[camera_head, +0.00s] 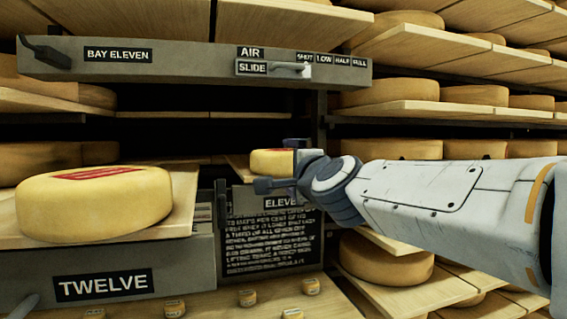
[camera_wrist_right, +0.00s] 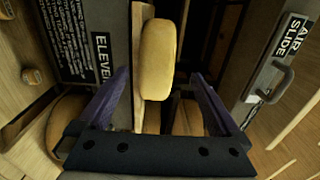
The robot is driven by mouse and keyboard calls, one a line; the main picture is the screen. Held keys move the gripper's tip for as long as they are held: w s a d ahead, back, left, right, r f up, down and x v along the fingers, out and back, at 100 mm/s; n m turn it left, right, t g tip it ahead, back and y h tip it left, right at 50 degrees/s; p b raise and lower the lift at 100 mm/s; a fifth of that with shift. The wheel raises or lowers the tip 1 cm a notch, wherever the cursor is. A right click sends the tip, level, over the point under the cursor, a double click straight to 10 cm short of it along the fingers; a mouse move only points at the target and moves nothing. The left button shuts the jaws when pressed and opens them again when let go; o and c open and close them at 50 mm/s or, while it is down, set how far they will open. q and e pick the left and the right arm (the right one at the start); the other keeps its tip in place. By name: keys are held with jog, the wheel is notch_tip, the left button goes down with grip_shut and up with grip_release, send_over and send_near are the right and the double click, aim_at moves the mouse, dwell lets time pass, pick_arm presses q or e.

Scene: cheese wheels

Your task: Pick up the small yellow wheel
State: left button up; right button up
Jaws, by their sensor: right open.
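A small yellow wheel (camera_head: 268,163) with a red label lies on a wooden board above the sign reading ELEVEN. Its right side is hidden behind my right gripper (camera_head: 280,165). In the right wrist view the wheel (camera_wrist_right: 157,60) shows edge-on, ahead of and between the two open fingers of the right gripper (camera_wrist_right: 158,95). No finger visibly touches it, and the jaws are empty. My left gripper is not in view.
A large yellow wheel (camera_head: 95,202) with a red label lies on a board at left, above the TWELVE sign (camera_head: 103,285). A grey beam (camera_head: 190,63) with a slide handle crosses above. Several tiny wheels (camera_head: 247,298) sit below. Shelves of wheels (camera_head: 390,92) fill the right.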

aim_at(287, 163)
jog(key=x, duration=0.4)
jog(key=shift+w+d+f, duration=0.25)
jog(key=shift+w+d, duration=0.05)
jog(key=shift+w, duration=0.2)
grip_shut()
jog(key=shift+r, duration=0.3)
